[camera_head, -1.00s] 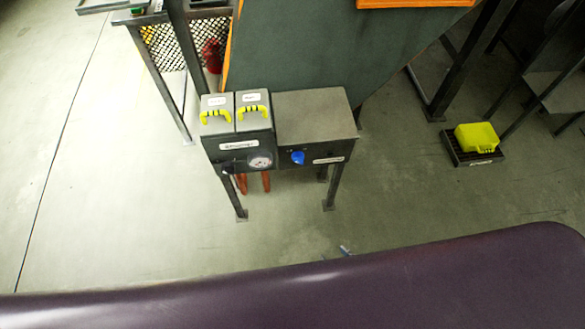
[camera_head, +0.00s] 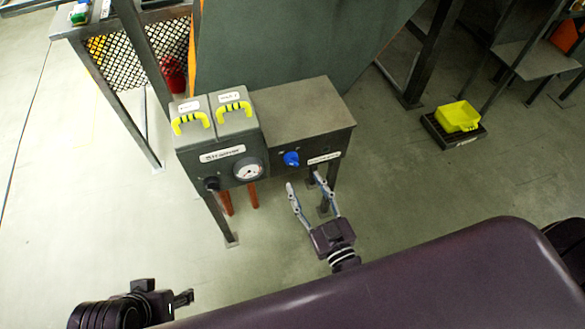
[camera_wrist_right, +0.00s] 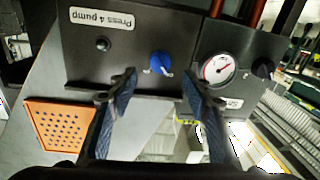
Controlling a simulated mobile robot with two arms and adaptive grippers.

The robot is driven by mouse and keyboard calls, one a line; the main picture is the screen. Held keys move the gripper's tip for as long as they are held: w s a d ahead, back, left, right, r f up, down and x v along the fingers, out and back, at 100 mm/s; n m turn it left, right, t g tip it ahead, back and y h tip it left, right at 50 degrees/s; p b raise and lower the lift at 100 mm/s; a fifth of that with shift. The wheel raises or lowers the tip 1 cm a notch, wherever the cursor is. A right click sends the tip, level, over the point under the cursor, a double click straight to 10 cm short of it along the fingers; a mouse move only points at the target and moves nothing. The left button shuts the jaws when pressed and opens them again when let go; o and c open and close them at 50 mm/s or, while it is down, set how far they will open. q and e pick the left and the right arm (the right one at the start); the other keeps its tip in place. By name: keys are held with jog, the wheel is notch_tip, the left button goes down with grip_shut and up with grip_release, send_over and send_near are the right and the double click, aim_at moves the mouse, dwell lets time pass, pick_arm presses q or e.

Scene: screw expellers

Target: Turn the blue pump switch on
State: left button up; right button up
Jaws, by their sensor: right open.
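The blue pump switch (camera_head: 291,159) is a small round knob on the dark front face of the grey control box (camera_head: 300,108). In the right wrist view the blue knob (camera_wrist_right: 160,63) shows between my fingertips in the picture, with a pale mark on it. My right gripper (camera_head: 305,182) is open and empty, just in front of and below the box; its spread fingers (camera_wrist_right: 157,86) also show in the wrist view. The fingers appear apart from the knob. My left gripper (camera_head: 183,299) is partly seen at the bottom left, and its opening is unclear.
Left of the switch are a round gauge (camera_head: 248,169), a black knob (camera_head: 211,184) and two yellow handles (camera_head: 234,108). Floor in front is clear.

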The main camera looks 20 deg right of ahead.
aim_at(294, 165)
jog(key=w, duration=0.4)
jog(key=w+b, duration=0.1)
jog(key=w, duration=0.2)
jog(key=shift+a, duration=0.35)
jog(key=shift+c, duration=0.4)
jog(key=c, duration=1.1)
